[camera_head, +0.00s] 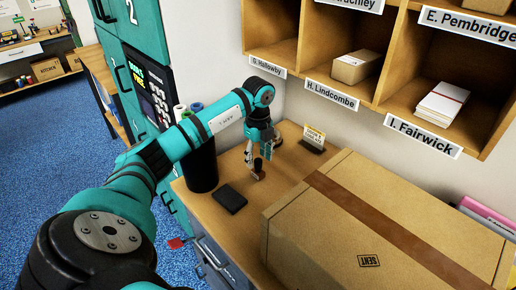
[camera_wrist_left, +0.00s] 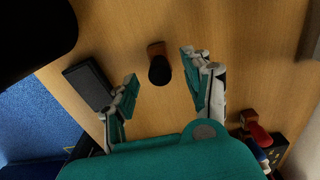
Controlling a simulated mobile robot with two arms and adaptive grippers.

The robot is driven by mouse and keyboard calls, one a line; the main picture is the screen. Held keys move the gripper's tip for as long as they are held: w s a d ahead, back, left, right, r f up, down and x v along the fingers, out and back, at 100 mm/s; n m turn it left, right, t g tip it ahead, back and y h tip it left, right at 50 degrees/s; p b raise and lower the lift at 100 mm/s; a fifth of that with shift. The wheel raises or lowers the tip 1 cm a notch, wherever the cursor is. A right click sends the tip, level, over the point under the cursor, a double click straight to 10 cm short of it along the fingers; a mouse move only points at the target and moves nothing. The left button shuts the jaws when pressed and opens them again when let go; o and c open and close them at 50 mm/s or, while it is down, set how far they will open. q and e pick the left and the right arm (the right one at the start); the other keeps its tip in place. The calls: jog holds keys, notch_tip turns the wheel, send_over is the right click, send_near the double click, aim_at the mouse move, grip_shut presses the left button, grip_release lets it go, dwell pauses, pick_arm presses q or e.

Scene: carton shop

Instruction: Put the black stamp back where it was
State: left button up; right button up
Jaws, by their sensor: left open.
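The black stamp (camera_head: 257,169), with a black handle and a brownish base, stands on the wooden counter (camera_head: 283,170) near the dark flat pad (camera_head: 230,198). In the left wrist view the stamp (camera_wrist_left: 159,68) shows from above, between and slightly beyond the fingers. My left gripper (camera_head: 261,147) is open just above it, its fingers (camera_wrist_left: 160,72) apart on either side with gaps. The pad also shows in the left wrist view (camera_wrist_left: 88,85), left of the fingers. My right gripper is not in view.
A large carton (camera_head: 390,225) marked SENT fills the counter's right side. A black cylinder (camera_head: 200,165) stands at the left edge, and a small card holder (camera_head: 313,138) at the back. Another stamp with a red part (camera_wrist_left: 257,130) shows at lower right in the wrist view. Labelled cubbyholes (camera_head: 285,50) hang above.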

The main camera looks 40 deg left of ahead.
aim_at(258, 159)
pick_arm(q)
notch_tip(258, 159, up, 8)
jog(key=shift+f+b, duration=0.2)
jog(key=shift+b, duration=0.4)
jog(key=shift+f, duration=0.1)
